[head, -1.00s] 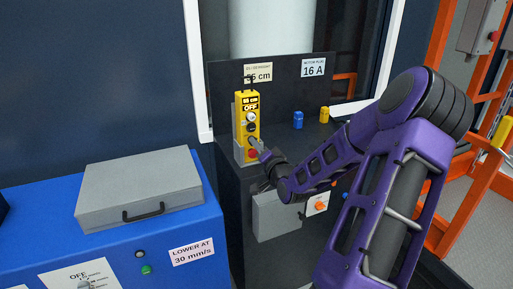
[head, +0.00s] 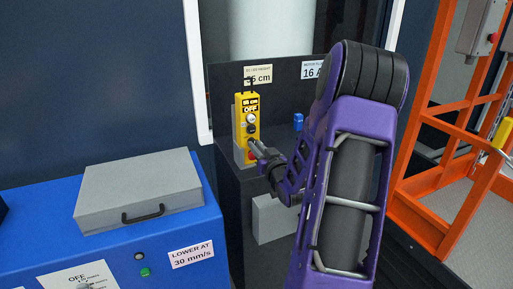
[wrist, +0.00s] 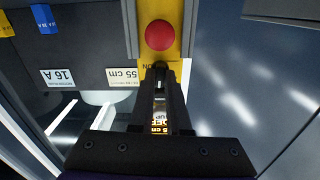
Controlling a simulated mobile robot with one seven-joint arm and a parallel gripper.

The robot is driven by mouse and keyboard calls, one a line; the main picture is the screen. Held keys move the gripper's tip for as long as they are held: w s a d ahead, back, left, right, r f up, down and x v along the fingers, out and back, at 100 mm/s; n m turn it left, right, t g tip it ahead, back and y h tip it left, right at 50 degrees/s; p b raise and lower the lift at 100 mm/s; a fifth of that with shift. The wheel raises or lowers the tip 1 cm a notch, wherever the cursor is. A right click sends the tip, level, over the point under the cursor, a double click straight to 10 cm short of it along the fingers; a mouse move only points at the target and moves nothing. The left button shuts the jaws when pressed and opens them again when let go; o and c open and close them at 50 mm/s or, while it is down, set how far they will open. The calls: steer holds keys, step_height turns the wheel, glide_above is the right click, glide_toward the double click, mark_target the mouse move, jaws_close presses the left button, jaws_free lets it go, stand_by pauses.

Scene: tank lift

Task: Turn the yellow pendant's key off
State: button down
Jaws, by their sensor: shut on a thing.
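The yellow pendant (head: 242,131) stands upright on the dark cabinet in the head view, with a small display and an OFF sign near its top, a white and a black button below and a red button low down. My gripper (head: 253,144) reaches its front just above the red button. In the wrist view the pendant (wrist: 146,48) is upside down, with its red button (wrist: 159,35) at the top. My gripper (wrist: 160,70) is shut on what seems to be the key, beside an ON marking. The fingers hide the key, so its angle cannot be told.
The dark cabinet (head: 232,172) carries a 55 cm label (head: 258,74) and a blue plug (head: 298,121). A grey case (head: 140,185) lies on the blue bench (head: 190,222) to the left. An orange frame (head: 425,180) stands at the right.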

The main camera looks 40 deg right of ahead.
steer(key=shift+n, duration=0.6)
steer(key=c, duration=1.2)
jaws_free()
steer(key=shift+o, duration=0.2)
steer(key=p+v, duration=1.1)
steer(key=v, duration=0.6)
steer(key=shift+s, duration=0.2)
